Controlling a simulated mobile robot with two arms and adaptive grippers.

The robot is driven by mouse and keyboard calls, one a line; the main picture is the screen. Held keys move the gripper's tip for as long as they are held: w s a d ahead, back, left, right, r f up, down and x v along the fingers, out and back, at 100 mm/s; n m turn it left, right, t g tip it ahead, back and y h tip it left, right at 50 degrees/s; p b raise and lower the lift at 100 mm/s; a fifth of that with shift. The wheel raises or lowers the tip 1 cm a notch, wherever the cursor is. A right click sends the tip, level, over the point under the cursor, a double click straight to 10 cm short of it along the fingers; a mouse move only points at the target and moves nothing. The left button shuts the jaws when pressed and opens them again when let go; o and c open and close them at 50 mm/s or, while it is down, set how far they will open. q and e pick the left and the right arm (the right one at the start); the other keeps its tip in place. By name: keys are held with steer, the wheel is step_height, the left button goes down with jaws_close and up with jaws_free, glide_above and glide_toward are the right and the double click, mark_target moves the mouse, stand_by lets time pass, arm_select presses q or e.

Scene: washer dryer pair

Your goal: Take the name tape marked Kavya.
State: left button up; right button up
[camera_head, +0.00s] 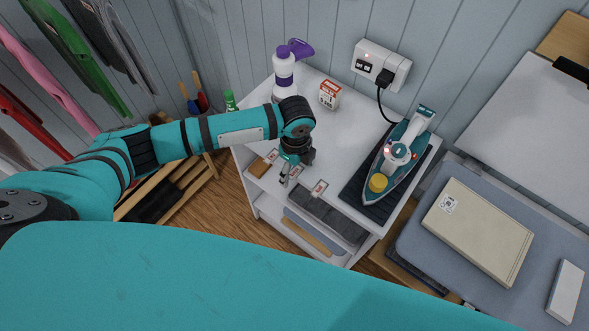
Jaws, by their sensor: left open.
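Small pale tags with reddish marks lie along the front edge of the white cabinet top (345,140). One tag (319,188) lies to the right of my left gripper, another tag (271,156) to its left, and a third tag (296,171) right beside it. The lettering is too small to read, so I cannot tell which is marked Kavya. My left gripper (286,180) points down over the front edge, open, with its fingers close to the middle tag. I cannot tell whether they touch it. My right gripper is out of view.
A teal iron (398,160) stands on a dark mat at the cabinet's right. A purple-topped spray bottle (284,80) and a small red-and-white box (329,95) stand at the back.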

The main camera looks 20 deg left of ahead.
arm_select(q)
steer(key=shift+f, duration=0.15)
stand_by(0.3)
steer(key=c, duration=0.6)
steer(key=shift+s+f, duration=0.1)
steer(key=shift+c, duration=0.5)
steer(key=shift+s, duration=0.15)
steer(key=shift+c, duration=0.2)
